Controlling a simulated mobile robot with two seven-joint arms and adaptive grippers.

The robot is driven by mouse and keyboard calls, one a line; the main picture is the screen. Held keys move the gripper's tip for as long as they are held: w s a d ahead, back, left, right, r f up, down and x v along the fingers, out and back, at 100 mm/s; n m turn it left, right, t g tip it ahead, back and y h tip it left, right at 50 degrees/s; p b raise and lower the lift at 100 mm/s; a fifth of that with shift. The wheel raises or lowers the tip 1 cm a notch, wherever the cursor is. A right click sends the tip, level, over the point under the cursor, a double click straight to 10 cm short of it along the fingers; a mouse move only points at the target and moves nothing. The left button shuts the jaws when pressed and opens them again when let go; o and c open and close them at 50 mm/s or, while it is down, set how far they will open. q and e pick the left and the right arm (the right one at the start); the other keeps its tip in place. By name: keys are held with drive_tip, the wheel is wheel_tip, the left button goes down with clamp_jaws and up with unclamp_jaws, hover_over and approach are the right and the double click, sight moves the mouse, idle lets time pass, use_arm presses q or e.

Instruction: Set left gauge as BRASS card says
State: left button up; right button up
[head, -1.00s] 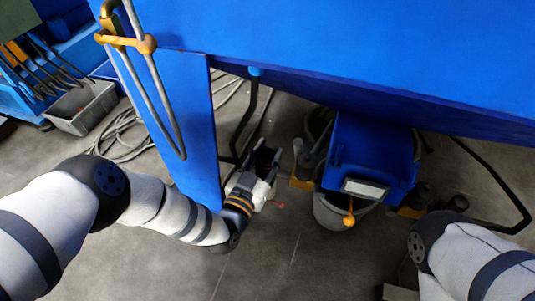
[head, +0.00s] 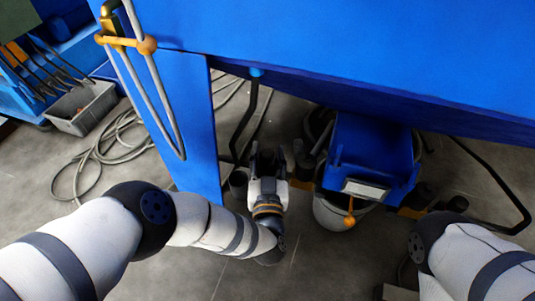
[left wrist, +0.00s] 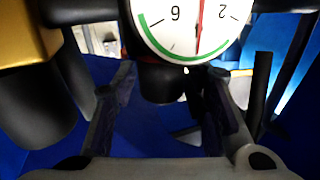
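In the left wrist view a round white gauge (left wrist: 185,35) is at the top, cut off by the frame. It has a green arc, black digits and a red needle running nearly straight up and down in the picture. A dark rounded part (left wrist: 160,85), perhaps a knob, is just below the dial. My left gripper (left wrist: 170,85) is open, its fingers on either side of that part with gaps. In the head view the left gripper (head: 268,155) is under the blue machine's edge, where the gauge does not show. No BRASS card is readable. My right gripper is out of view.
A blue panel (head: 175,125) stands close to my left arm. The big blue body (head: 350,50) overhangs the gripper. A blue unit (head: 370,145) with an orange ball (head: 350,221) is to the right.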

use_arm(q)
drive_tip(key=s, duration=1.2)
